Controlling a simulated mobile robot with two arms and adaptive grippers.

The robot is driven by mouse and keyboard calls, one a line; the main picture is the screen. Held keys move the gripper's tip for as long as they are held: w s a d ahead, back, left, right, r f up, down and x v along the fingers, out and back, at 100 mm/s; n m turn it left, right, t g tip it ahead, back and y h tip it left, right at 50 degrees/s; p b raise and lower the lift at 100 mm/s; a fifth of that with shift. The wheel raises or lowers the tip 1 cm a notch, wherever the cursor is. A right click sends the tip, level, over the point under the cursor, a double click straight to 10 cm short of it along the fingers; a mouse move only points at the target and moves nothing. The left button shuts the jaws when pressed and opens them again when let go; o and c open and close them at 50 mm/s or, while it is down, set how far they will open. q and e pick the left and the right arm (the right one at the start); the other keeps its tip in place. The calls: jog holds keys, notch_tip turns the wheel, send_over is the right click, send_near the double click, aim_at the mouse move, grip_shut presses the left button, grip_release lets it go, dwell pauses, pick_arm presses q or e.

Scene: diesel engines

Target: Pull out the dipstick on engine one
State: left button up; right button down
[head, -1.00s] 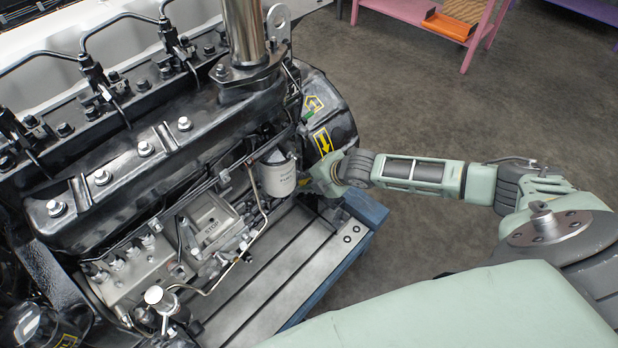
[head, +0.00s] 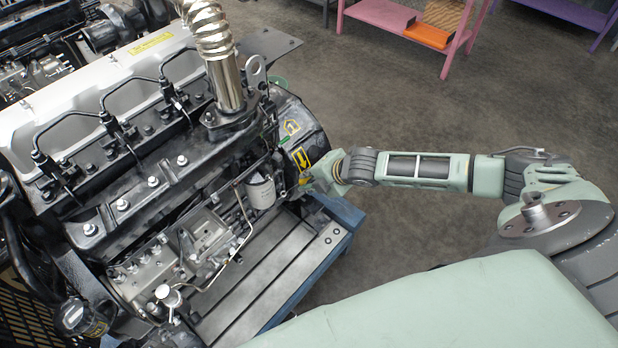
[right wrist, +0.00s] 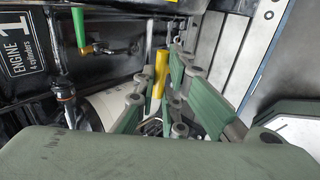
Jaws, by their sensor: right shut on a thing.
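Engine one (head: 150,170) is a black and grey diesel engine at the left of the head view. Its "ENGINE 1" plate (right wrist: 22,45) shows in the right wrist view. My right gripper (right wrist: 158,92) has its green fingers shut around a yellow handle, apparently the dipstick (right wrist: 160,72), standing upright beside the white filter. My left gripper is out of view.
A green-handled valve (right wrist: 80,28) is left of the yellow handle. The white filter (head: 261,192) hangs close to my right gripper. A blue-edged stand (head: 335,235) carries the engine. Open floor lies to the right, with a pink table (head: 460,45) behind.

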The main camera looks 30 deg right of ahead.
jog(key=shift+w+r, duration=0.15)
jog(key=c, duration=2.1)
grip_release()
jog(key=shift+o, duration=1.2)
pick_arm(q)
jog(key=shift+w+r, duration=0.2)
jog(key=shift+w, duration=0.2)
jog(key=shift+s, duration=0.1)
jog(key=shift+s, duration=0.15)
pick_arm(e)
jog(key=v, duration=1.2)
